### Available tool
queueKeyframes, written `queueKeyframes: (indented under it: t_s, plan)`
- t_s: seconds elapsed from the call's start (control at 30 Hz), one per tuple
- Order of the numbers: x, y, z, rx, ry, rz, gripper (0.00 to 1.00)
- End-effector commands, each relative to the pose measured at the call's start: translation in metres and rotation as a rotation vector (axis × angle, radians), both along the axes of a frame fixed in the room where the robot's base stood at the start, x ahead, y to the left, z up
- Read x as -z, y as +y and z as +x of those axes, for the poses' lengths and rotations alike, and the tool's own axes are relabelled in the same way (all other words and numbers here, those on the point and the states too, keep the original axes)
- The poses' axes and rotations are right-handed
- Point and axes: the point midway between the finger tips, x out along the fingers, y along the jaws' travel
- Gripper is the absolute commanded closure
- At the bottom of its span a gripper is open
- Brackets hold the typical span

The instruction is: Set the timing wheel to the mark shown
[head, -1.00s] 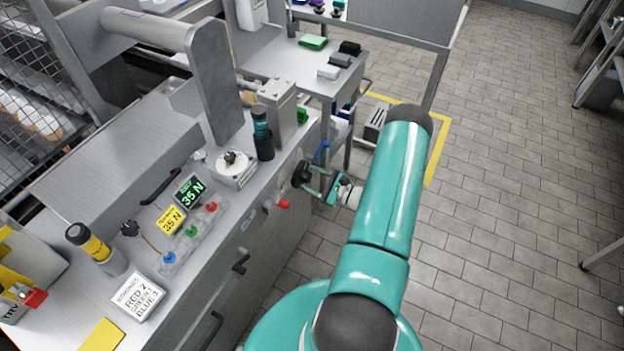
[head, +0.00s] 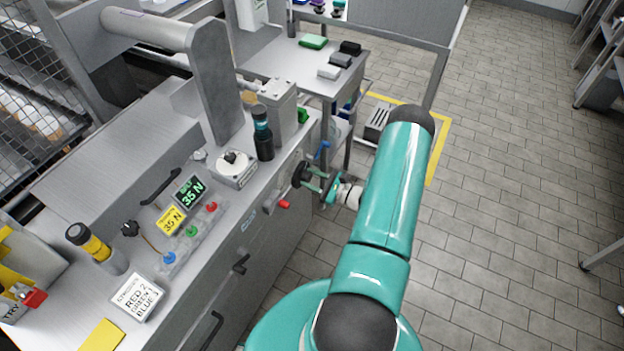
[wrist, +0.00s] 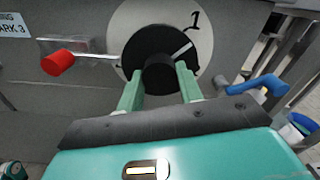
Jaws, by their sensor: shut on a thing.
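The timing wheel (wrist: 138,45) is a black disc with a raised black hub, set before a pale round dial (wrist: 128,17) on the grey cabinet front. A white line on the wheel points up and right toward a black "1" on the dial; other dial marks are hidden or out of view. The wheel also shows side-on in the head view (head: 299,174). My gripper (wrist: 160,76) is shut on the wheel's hub, one green finger on each side. A cut-off label (wrist: 14,25) at the upper left reads "MARK 3".
A red-knobbed lever (wrist: 58,63) sticks out left of the wheel, and a blue handle (wrist: 260,85) is to its right. Displays, small coloured knobs and a bottle (head: 263,140) stand on the bench top above. Open tiled floor (head: 500,220) lies to the right.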

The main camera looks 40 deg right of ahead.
Motion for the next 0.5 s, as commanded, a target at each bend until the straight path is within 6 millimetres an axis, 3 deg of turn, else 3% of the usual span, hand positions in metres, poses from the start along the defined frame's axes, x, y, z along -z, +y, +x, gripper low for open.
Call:
queueKeyframes:
  t_s: [0.5]
  plan:
    - [-0.0002, -0.0003, -0.0008, 0.002, 0.14, 0.396, 0.87]
